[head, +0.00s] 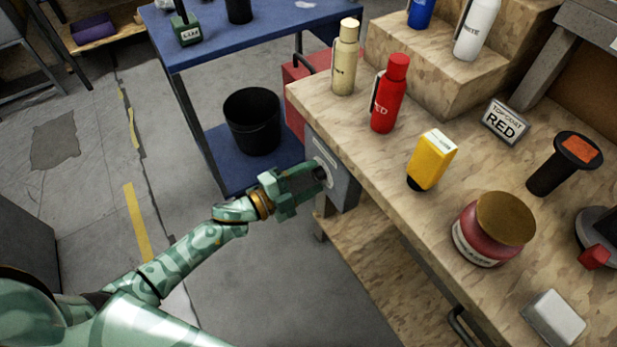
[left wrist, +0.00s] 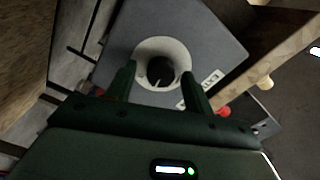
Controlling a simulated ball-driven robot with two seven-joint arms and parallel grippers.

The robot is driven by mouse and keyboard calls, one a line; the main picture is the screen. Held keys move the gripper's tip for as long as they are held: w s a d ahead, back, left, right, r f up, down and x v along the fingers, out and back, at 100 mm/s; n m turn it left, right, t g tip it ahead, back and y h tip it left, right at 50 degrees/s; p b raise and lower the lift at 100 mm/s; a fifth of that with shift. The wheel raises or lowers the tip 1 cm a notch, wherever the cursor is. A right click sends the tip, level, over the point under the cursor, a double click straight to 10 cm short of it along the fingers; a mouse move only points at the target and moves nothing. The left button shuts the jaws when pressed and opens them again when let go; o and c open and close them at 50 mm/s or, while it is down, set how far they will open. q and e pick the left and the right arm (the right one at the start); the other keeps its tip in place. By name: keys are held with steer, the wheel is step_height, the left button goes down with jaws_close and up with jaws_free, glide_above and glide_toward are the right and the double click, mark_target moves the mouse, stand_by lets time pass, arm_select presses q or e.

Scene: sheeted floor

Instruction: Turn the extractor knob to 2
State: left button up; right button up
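The extractor box (head: 345,190) is a grey case on the near left end of the workbench. In the left wrist view its grey face (left wrist: 205,35) carries a pale round dial ring (left wrist: 147,48) with a dark knob (left wrist: 160,70) in the middle. A partly covered white label (left wrist: 211,78) sits beside the dial. My left gripper (head: 322,175) is at the face of the box. Its two fingers (left wrist: 159,76) are apart, one on each side of the knob, with gaps showing. The knob's pointer and the dial's numbers cannot be read. My right gripper is not in view.
A black bucket (head: 252,125) stands on the blue table's lower shelf. The floor left of the bench is open.

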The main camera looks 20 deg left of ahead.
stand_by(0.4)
arm_select(q)
steer(key=p+v, duration=0.2)
steer(key=v, duration=1.4)
steer(key=shift+p, duration=0.35)
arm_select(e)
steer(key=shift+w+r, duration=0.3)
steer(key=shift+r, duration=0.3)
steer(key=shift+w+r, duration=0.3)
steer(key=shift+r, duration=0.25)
arm_select(q)
steer(key=shift+s+a, duration=0.1)
